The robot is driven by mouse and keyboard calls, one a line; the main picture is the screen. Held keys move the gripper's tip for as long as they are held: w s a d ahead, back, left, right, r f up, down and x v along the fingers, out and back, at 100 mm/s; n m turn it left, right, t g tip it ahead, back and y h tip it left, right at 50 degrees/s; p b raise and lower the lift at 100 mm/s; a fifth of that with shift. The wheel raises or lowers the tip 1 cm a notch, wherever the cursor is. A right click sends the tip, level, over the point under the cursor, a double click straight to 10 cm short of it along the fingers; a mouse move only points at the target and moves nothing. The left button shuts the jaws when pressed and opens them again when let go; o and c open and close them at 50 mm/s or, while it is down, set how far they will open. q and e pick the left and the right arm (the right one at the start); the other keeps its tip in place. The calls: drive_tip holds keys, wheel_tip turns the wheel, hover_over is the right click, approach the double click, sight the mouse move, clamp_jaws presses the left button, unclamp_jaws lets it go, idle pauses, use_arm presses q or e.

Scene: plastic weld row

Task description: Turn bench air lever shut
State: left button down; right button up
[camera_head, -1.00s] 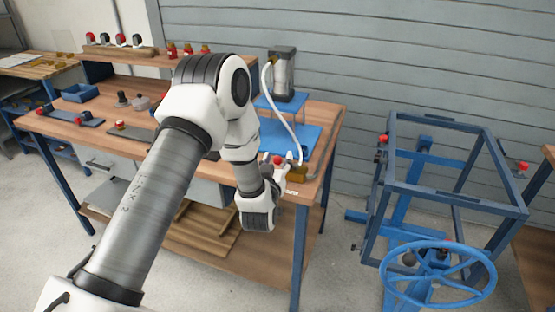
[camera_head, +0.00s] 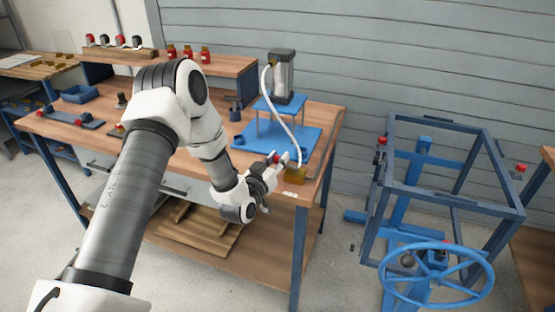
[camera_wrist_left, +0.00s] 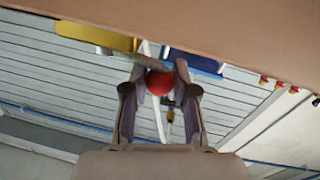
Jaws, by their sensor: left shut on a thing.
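The bench air lever shows as a red knob (camera_head: 275,158) at the front right corner of the wooden bench, beside a yellow-brass valve block (camera_head: 294,174). My left gripper (camera_head: 278,160) reaches it from the lower left and is shut on the knob. In the left wrist view the red knob (camera_wrist_left: 160,83) sits between the two fingers (camera_wrist_left: 160,90), with a grey bar behind it leading toward the yellow block (camera_wrist_left: 95,36). The fingers hide part of the lever. My right gripper is not in view.
A white hose (camera_head: 285,115) runs from the press cylinder (camera_head: 282,75) down toward the valve block. The press stands on a blue plate (camera_head: 305,142). Small red-topped bottles (camera_head: 188,53) stand on the rear shelf. A blue frame with a handwheel (camera_head: 437,276) stands at right, beyond open floor.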

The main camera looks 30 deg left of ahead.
use_arm(q)
drive_tip(key=c, duration=0.9)
unclamp_jaws()
drive_tip(key=s+d, duration=0.1)
drive_tip(key=s, duration=1.1)
drive_tip(key=shift+d, duration=0.25)
